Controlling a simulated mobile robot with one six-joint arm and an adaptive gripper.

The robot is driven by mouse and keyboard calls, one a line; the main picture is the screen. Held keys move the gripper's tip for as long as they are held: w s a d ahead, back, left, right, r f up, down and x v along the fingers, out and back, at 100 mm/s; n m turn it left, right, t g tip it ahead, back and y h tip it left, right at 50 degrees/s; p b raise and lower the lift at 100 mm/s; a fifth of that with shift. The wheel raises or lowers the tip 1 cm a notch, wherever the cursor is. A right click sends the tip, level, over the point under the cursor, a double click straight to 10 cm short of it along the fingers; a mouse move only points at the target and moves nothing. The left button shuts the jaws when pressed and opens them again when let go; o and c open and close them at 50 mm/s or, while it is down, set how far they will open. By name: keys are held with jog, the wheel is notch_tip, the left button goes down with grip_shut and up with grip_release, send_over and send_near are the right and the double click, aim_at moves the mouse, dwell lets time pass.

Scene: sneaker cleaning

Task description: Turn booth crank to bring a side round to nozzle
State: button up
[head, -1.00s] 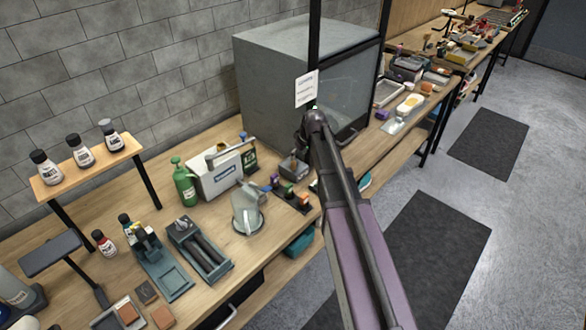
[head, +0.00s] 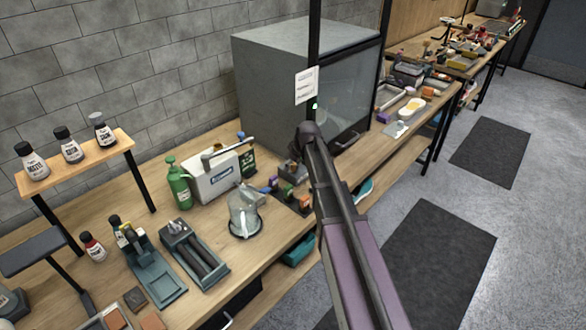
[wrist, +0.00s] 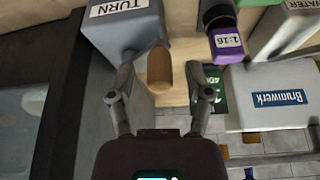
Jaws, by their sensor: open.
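The booth is a grey cabinet (head: 262,85) with a dark glass front, standing on the bench in the head view. In the wrist view a grey block (wrist: 125,28) labelled TURN is at the top left. A brown rounded crank handle (wrist: 159,72) sticks out below it. My gripper (wrist: 160,66) is open, with one finger on each side of the handle. Gaps show between the fingers and the handle, so I see no grip on it. In the head view my arm hides the gripper and the crank. The nozzle cannot be made out.
A white machine (head: 215,178) with a label stands left of my arm, beside a green spray bottle (head: 178,183). A clear jug (head: 245,213) stands nearer on the bench.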

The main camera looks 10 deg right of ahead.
dwell(0.3)
grip_shut()
jog(key=shift+d+n, duration=0.15)
jog(key=shift+n, duration=0.15)
jog(key=d+n, duration=0.1)
jog(key=n, duration=0.1)
jog(key=n+g+y, duration=0.1)
jog(key=shift+d+n, duration=0.35)
jog(key=shift+n, duration=0.05)
jog(key=n, duration=0.2)
jog(key=d+n+g, duration=0.1)
jog(key=n, duration=0.1)
jog(key=d+n+g+y, duration=0.1)
jog(key=n, duration=0.1)
jog(key=shift+w+d, duration=0.15)
jog(key=shift+w, duration=0.25)
